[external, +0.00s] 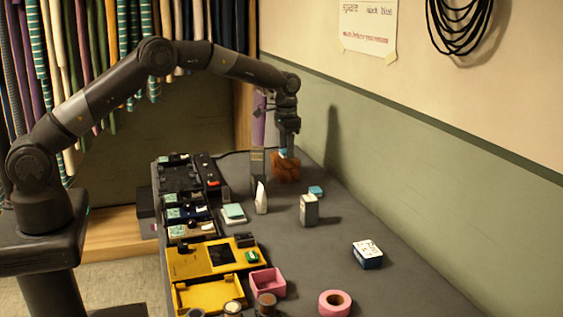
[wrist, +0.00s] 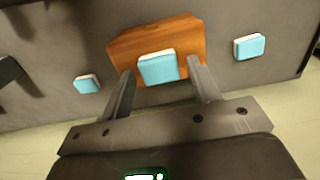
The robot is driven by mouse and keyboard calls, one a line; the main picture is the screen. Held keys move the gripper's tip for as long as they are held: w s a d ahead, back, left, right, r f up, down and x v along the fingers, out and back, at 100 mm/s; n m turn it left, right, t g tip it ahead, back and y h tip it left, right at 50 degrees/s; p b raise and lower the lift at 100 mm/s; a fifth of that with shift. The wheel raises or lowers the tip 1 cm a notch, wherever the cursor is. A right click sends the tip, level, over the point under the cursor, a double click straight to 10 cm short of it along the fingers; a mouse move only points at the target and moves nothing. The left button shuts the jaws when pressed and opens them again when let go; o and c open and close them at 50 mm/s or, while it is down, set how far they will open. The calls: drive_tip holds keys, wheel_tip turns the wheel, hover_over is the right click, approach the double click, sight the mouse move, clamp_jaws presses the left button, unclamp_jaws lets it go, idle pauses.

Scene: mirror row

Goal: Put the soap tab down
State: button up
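The soap tab (wrist: 158,67) is a light blue block with a pale edge. In the wrist view it lies between my two fingertips, over an orange-brown wooden piece (wrist: 123,50). My gripper (wrist: 161,68) is open around it, with narrow strips of wood showing between the tab and the fingers. In the external view my gripper (external: 284,149) points down at the brown wooden piece (external: 286,170), with a bit of blue at its tips. The tab's underside is hidden, so its contact with the wood cannot be seen.
Similar blue tabs lie left (wrist: 87,84) and right (wrist: 249,47) of the wood. A grey box (external: 309,211) and a white pointed item (external: 261,198) stand nearby. A yellow tray (external: 212,258), pink box (external: 267,283) and tape roll (external: 335,303) are nearer.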

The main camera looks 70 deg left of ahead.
wheel_tip(320, 180, up, 11)
drive_tip(key=s+d+r+t, duration=0.1)
drive_tip(key=s+d+r, duration=0.3)
drive_tip(key=s+r, duration=0.6)
drive_tip(key=s+d+r+t, duration=0.2)
drive_tip(key=s+d+r, duration=0.2)
drive_tip(key=s+r, duration=0.6)
drive_tip(key=s+d+f+t, duration=0.1)
drive_tip(key=s+f, duration=0.2)
drive_tip(key=s, duration=0.6)
drive_tip(key=s+d+f, duration=0.1)
drive_tip(key=s+f, duration=0.2)
drive_tip(key=s, duration=0.7)
drive_tip(key=s+d+f+t, duration=0.1)
drive_tip(key=s+d+f, duration=0.1)
drive_tip(key=s, duration=0.8)
drive_tip(key=shift+s+f+t, duration=0.2)
drive_tip(key=shift+f+t, duration=0.1)
drive_tip(key=shift+f, duration=0.55)
